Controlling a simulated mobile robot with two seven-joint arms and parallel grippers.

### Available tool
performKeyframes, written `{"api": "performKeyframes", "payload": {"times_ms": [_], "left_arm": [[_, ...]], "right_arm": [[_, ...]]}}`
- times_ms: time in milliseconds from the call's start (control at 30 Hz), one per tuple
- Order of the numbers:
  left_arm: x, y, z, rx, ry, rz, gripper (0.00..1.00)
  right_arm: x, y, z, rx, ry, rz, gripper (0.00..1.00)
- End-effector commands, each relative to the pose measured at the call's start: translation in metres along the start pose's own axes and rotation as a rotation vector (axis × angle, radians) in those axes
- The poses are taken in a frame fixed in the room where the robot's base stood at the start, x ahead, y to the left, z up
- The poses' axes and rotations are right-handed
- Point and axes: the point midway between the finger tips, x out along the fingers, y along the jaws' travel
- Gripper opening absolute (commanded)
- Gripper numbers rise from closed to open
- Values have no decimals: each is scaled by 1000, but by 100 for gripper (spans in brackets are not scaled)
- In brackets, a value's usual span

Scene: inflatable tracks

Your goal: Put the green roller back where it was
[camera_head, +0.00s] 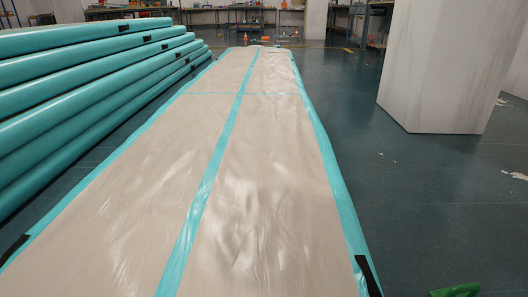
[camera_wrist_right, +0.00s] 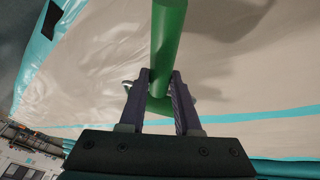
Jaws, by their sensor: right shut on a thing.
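The green roller shows at the bottom right edge of the head view (camera_head: 456,290), where only a small part of it is visible. In the right wrist view its green bar (camera_wrist_right: 168,40) runs down from the top between the fingers of my right gripper (camera_wrist_right: 160,85). My right gripper is shut on it. A wider green part of the roller shows behind the fingers, and the rest is hidden or out of frame. My left gripper is in neither view.
A long beige inflatable track (camera_head: 270,150) with turquoise edges lies ahead on the floor. Several turquoise inflatable tracks (camera_head: 80,80) are stacked at the left. A white pillar (camera_head: 440,65) stands at the right. Workbenches (camera_head: 230,12) line the back. The dark floor (camera_head: 420,200) right of the track is mostly clear.

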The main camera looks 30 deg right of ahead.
Motion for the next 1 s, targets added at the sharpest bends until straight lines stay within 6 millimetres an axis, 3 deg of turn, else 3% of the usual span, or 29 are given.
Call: {"api": "performKeyframes", "payload": {"times_ms": [533,1000], "left_arm": [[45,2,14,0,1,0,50],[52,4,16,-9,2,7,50]], "right_arm": [[52,-12,20,1,0,-1,0],[62,-14,24,0,1,-1,0]]}}
